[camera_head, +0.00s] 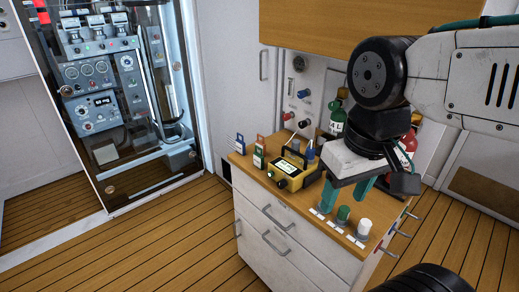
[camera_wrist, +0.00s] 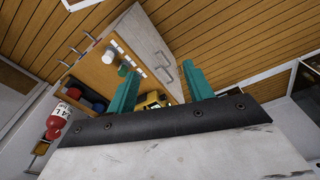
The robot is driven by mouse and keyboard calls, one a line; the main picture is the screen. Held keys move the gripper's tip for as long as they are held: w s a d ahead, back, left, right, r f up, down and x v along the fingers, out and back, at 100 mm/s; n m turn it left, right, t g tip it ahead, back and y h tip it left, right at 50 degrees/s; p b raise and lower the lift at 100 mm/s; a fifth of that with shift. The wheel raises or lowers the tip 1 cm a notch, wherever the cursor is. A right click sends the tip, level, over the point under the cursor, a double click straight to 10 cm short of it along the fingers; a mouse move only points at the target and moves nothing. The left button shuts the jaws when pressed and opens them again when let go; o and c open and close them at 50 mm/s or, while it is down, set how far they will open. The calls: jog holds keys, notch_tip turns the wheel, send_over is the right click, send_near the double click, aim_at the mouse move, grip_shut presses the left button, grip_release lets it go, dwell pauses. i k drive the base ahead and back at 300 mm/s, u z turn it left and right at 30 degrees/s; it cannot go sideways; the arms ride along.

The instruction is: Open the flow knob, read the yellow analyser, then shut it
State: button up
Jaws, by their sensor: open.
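The yellow analyser (camera_head: 289,180) sits on the wooden cabinet top, with a lit display whose text is too small to read; part of it shows between my fingers in the wrist view (camera_wrist: 152,100). A green knob (camera_head: 343,213) and a white knob (camera_head: 364,228) stand in a row along the front edge of the top, with small white labels before them. I cannot tell which knob is the flow knob. My gripper (camera_head: 346,198) has teal fingers, apart and empty, above the knob row. A finger may hide another knob at the row's left.
The wooden top (camera_head: 249,165) also holds small coloured blocks on its left and green and red bottles (camera_head: 338,118) at the back. A wall panel behind has blue, red and black knobs (camera_head: 303,93). A glazed instrument rack (camera_head: 100,95) stands at left. The floor between is clear.

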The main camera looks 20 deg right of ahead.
aim_at(301, 94)
jog(key=u, duration=0.5)
jog(key=k, duration=0.6)
jog(key=u, duration=0.9)
jog(key=i, duration=0.8)
jog(key=z, duration=0.3)
jog(key=i, duration=0.6)
jog(key=z, duration=0.9)
jog(key=i, duration=0.3)
jog(key=z, duration=0.3)
